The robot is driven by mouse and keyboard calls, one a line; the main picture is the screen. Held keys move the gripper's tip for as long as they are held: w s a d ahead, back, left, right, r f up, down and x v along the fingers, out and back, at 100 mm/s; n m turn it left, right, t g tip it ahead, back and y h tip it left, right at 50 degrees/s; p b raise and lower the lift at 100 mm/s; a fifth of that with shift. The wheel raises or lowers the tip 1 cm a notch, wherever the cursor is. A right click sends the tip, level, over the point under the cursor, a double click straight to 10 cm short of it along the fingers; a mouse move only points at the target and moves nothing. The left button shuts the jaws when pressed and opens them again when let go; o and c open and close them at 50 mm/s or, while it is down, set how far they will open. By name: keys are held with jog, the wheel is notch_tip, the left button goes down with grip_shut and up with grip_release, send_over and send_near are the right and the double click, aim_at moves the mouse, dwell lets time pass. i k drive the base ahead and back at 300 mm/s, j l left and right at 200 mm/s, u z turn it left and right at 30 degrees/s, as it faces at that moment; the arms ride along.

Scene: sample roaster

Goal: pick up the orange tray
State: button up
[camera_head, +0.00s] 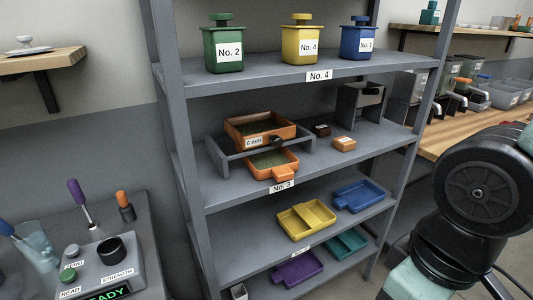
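The orange tray (285,174) sits on the shelf marked No. 3, near its front edge. Its handle points toward the front, and greenish contents show inside. Above and behind it, an orange sieve (282,134) labelled 6 mm rests on a grey stand (222,158) and hides the back of the tray. Part of my arm shows at the right, well apart from the tray. My gripper is not in view.
The shelf above holds green (223,52), yellow (301,46) and blue (357,43) canisters. Yellow (306,220), blue (358,197), purple (297,270) and teal (345,244) trays lie lower. A grey rack post (180,130) stands left. A tester (100,270) is at lower left.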

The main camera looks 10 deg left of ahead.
aim_at(267, 158)
jog(key=z, duration=1.1)
jog(key=u, duration=1.7)
jog(key=i+l+z, duration=0.25)
jog(key=i, duration=0.25)
jog(key=i+l+z, duration=0.25)
jog(key=i, duration=0.3)
jog(key=l, duration=0.1)
